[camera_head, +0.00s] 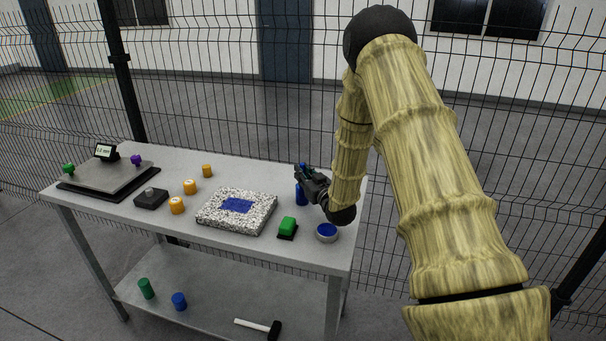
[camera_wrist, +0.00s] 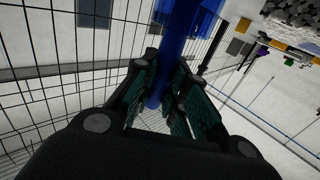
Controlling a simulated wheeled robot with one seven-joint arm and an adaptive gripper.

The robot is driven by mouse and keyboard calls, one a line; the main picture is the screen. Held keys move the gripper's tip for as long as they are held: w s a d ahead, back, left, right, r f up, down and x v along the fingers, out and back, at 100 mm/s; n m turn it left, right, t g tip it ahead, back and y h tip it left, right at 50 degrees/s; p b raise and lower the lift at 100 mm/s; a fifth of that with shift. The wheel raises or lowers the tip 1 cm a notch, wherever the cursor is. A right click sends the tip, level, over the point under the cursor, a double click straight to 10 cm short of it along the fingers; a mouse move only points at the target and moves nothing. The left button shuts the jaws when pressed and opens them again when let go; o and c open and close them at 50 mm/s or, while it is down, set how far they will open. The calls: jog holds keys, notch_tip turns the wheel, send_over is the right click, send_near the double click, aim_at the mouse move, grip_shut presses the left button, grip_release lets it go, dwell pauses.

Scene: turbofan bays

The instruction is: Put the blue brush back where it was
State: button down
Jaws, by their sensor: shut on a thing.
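My gripper (camera_head: 303,175) is at the right end of the table, above the tabletop. It is shut on the blue brush (camera_wrist: 176,48), whose handle runs between the two fingers in the wrist view. A wider blue part of the brush shows at the top of that view. In the head view, blue parts of the brush (camera_head: 301,195) show above and below the fingers, and it looks about upright. The fingers hide its middle. I cannot tell whether its lower end touches the table.
A speckled block with a blue patch (camera_head: 237,207) is to the left. Several orange cylinders (camera_head: 190,187) and a scale (camera_head: 109,178) stand further left. Wire fence (camera_head: 240,90) stands behind.

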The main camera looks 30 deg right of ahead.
jog(key=shift+f, duration=0.1)
jog(key=c, duration=1.4)
grip_release()
jog(key=shift+c, duration=0.2)
jog(key=shift+s, duration=0.35)
jog(key=s+a+b, duration=0.1)
jog(key=s+b, duration=0.3)
jog(key=s, duration=0.7)
jog(key=shift+s, duration=0.15)
